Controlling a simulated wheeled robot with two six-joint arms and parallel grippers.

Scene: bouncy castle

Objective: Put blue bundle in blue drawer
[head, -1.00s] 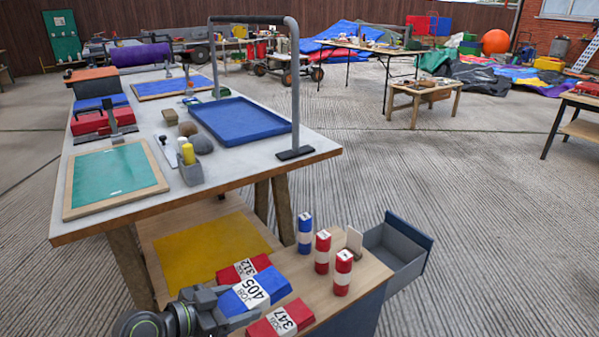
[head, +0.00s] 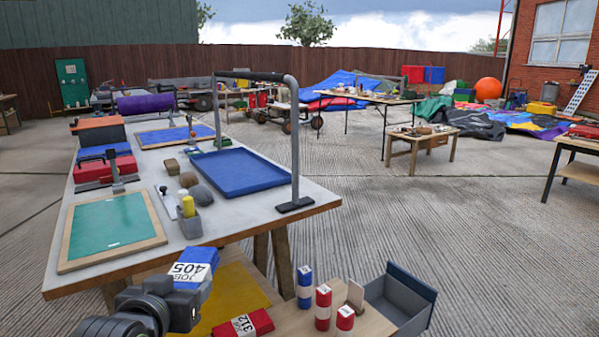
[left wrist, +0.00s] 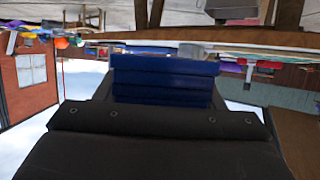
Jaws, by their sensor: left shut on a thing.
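The blue bundle (head: 194,265), with a white label reading JOB 405, is held up above the low cabinet top. My left gripper (head: 186,300) is shut on it. In the left wrist view the bundle (left wrist: 165,80) shows as stacked blue folds beyond the dark gripper body. The open drawer (head: 398,300) sticks out at the right side of the low cabinet (head: 290,322). It has a grey inside and a dark blue front, and the part of its inside that shows looks empty. My right gripper is not in view.
A red bundle marked 312 (head: 243,325) lies on the cabinet top. One blue-and-white block (head: 304,287) and two red-and-white blocks (head: 323,307) stand between it and the drawer. The large worktable (head: 120,262) with a pipe frame (head: 295,150) stands behind.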

